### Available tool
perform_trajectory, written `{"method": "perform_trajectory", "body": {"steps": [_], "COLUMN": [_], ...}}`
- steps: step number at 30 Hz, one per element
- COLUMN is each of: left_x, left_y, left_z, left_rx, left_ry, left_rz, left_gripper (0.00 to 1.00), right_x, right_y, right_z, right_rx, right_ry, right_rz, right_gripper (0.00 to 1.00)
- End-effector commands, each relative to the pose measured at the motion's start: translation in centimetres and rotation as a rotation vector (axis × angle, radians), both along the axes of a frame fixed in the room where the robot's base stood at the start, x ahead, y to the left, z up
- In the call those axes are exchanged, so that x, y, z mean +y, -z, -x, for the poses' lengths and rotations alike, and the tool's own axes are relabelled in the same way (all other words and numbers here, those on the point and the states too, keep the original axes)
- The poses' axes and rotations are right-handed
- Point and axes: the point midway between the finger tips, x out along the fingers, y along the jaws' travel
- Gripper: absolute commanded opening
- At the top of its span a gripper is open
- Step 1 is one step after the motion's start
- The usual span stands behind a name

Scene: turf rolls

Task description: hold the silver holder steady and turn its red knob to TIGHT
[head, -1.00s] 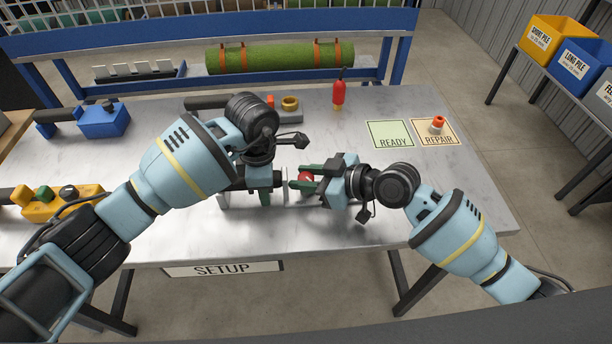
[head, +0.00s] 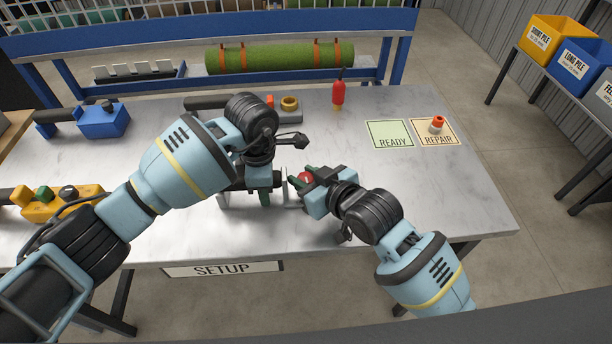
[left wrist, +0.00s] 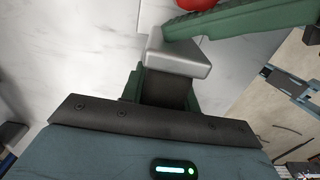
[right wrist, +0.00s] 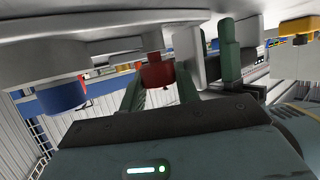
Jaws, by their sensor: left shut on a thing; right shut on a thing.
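The silver holder (head: 222,202) lies near the front middle of the table, mostly hidden behind my left gripper in the head view. A silver block of it shows in the left wrist view (left wrist: 180,52). My left gripper (head: 265,198) is shut on the holder. The red knob (head: 305,178) sits at the holder's right end. In the right wrist view the knob (right wrist: 158,72) stands between the green fingers of my right gripper (right wrist: 160,92), which is shut on it. The left wrist view shows only the knob's edge (left wrist: 198,4). No TIGHT marking can be read.
A red bottle (head: 338,93) stands behind. READY (head: 389,128) and REPAIR (head: 447,140) mats lie to the right, a small orange-topped item (head: 436,124) on REPAIR. Blue (head: 102,120) and yellow (head: 48,207) holders are on the left. The table's right front is clear.

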Motion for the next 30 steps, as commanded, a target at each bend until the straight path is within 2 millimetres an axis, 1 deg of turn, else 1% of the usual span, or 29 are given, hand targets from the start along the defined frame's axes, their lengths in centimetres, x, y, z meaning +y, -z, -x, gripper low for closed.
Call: {"method": "perform_trajectory", "body": {"steps": [1, 12, 29, 30], "left_x": [0.08, 0.05, 0.04, 0.04], "left_y": [0.75, 0.74, 0.74, 0.74], "left_z": [0.27, 0.27, 0.26, 0.25], "left_rx": [0.011, 0.011, 0.01, 0.01], "left_ry": [-0.001, -0.001, -0.001, -0.001], "left_rz": [-0.005, -0.004, -0.003, -0.003], "left_gripper": [0.0, 0.0, 0.0, 0.0], "right_x": [0.46, 0.36, 0.24, 0.24], "right_y": [0.29, 0.27, 0.29, 0.29], "right_z": [0.32, 0.24, 0.23, 0.23], "right_rx": [0.009, 0.008, 0.009, 0.009], "right_ry": [0.021, 0.163, 0.19, 0.19], "right_rz": [-0.01, -0.009, -0.005, -0.005], "right_gripper": [0.09, 0.09, 0.09, 0.34]}}
